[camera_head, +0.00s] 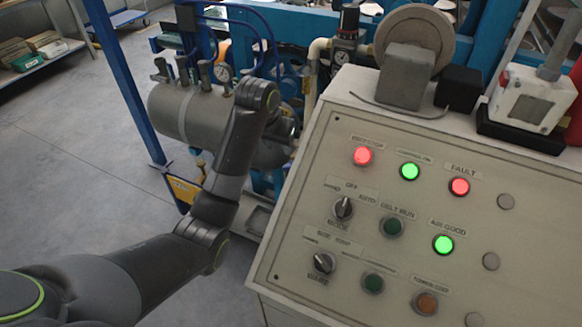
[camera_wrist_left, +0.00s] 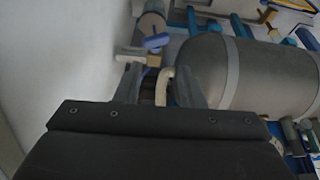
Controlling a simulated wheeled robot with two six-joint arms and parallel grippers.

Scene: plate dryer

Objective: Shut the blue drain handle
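The blue drain handle (camera_wrist_left: 157,41) shows in the left wrist view, above and beyond my fingertips, beside a pale fitting and a small brass-coloured part. My left gripper (camera_wrist_left: 160,84) has its two fingers spread apart. A pale curved pipe (camera_wrist_left: 167,80) shows between them, apparently beyond the fingers; I cannot tell whether anything touches. In the head view my left arm reaches past the grey tank, and its wrist end is at the tank's right end. The fingertips and the blue handle are hidden there. My right gripper is in neither view.
The grey tank (camera_head: 190,115) carries valves and a gauge on top; it also fills the right of the wrist view (camera_wrist_left: 265,75). A control panel (camera_head: 315,215) with lit buttons stands close right of my arm. A blue post (camera_head: 125,80) stands left. Open floor (camera_head: 60,150) lies at left.

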